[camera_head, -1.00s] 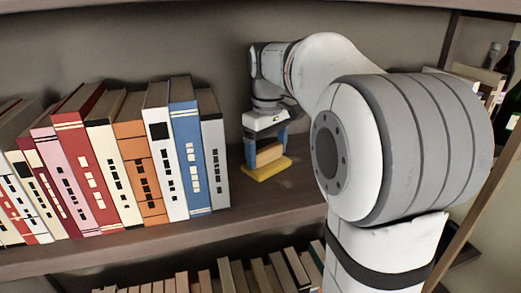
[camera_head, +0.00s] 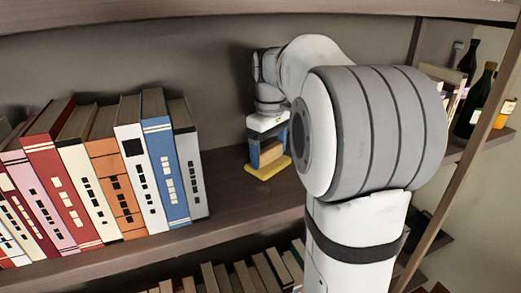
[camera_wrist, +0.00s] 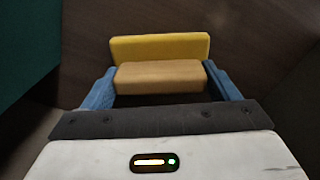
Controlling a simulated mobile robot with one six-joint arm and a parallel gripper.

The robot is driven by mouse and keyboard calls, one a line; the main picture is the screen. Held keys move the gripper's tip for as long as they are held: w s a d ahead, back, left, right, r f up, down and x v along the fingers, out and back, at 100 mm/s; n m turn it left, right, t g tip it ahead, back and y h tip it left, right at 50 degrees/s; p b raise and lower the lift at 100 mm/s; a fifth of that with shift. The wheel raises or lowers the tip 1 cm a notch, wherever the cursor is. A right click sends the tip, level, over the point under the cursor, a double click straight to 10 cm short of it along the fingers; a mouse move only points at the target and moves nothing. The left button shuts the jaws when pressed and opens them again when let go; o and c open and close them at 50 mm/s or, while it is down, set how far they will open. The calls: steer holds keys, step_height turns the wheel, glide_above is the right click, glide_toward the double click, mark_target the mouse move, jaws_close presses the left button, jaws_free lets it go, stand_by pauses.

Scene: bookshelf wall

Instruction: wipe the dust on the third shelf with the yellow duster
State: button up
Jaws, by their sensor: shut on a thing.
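The yellow duster (camera_head: 269,167) has a flat yellow pad and a tan block handle. Its pad is down at the surface of the wooden shelf (camera_head: 237,208), right of the row of books. My gripper (camera_head: 268,150) is shut on the tan handle, with a blue finger on each side. In the wrist view the duster's yellow pad (camera_wrist: 160,47) lies beyond the handle, between the fingers of my gripper (camera_wrist: 160,80). I cannot make out any dust on the shelf now. My arm hides the shelf to the right of the duster.
Several upright books (camera_head: 160,165) stand left of the duster, with a gap between. Dark bottles (camera_head: 482,95) stand at the far right past an upright. A lower shelf holds more books (camera_head: 240,275). A shelf board (camera_head: 250,12) runs above. A dark green surface (camera_wrist: 22,50) fills the wrist view's left edge.

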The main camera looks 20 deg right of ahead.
steer(key=shift+d+f+p, duration=0.15)
steer(key=shift+d+p, duration=0.85)
steer(key=shift+d, duration=2.25)
steer(key=shift+d, duration=0.1)
